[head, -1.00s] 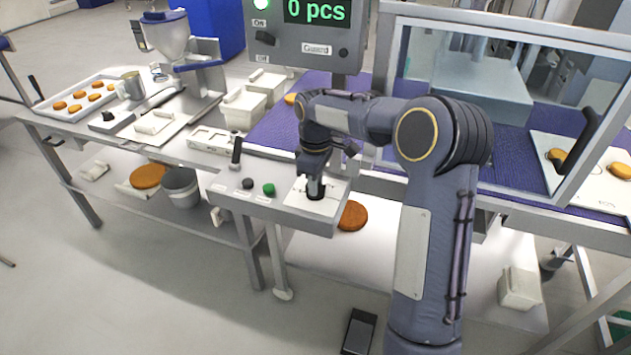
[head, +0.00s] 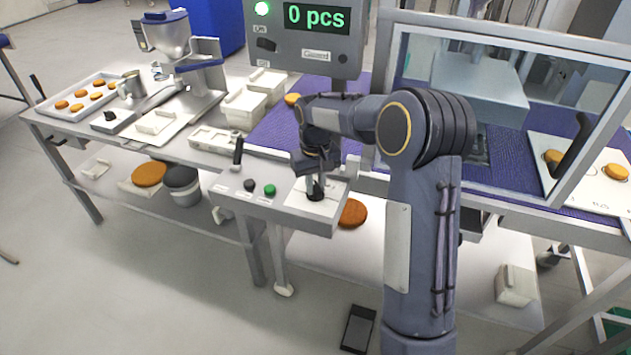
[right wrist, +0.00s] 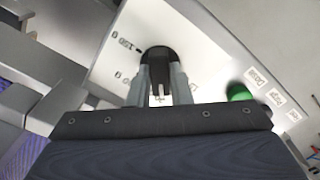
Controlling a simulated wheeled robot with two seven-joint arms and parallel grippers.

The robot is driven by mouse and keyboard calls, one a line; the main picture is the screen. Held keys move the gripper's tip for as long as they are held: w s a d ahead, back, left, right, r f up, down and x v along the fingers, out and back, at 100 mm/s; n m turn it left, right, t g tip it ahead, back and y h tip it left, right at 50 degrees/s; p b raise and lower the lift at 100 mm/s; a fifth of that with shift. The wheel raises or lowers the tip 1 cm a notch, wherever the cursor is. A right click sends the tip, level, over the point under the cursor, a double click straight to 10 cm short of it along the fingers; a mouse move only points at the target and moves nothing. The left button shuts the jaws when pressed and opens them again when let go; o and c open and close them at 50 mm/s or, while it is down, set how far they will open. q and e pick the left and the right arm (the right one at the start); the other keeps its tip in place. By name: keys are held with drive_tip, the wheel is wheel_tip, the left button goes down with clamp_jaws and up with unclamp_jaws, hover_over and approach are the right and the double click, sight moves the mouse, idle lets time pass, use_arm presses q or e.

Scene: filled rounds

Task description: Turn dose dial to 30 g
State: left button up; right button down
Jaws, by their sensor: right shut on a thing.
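The dose dial (head: 316,194) is a black knob on a white scale plate (head: 302,211) at the right end of the grey control panel. In the right wrist view the black dial (right wrist: 159,55) sits between the fingers, with small scale marks on the plate (right wrist: 190,30) around it, too small to read surely. My right gripper (head: 315,187) points down and is shut on the dial; the fingers also show in the wrist view (right wrist: 159,85). The fingers hide part of the dial and its pointer. My left gripper is not in view.
A green button (head: 270,190), a black button (head: 250,185) and a black-handled lever (head: 238,152) stand left of the dial. A display (head: 316,18) above reads 0 pcs. A clear guard with a metal frame (head: 392,60) stands behind my right arm.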

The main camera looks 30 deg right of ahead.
sight(315, 186)
drive_tip(key=shift+w+r+m, duration=0.1)
drive_tip(key=shift+m, duration=0.8)
drive_tip(key=c, duration=1.3)
unclamp_jaws()
wheel_tip(315, 186, up, 7)
drive_tip(key=shift+r, duration=0.35)
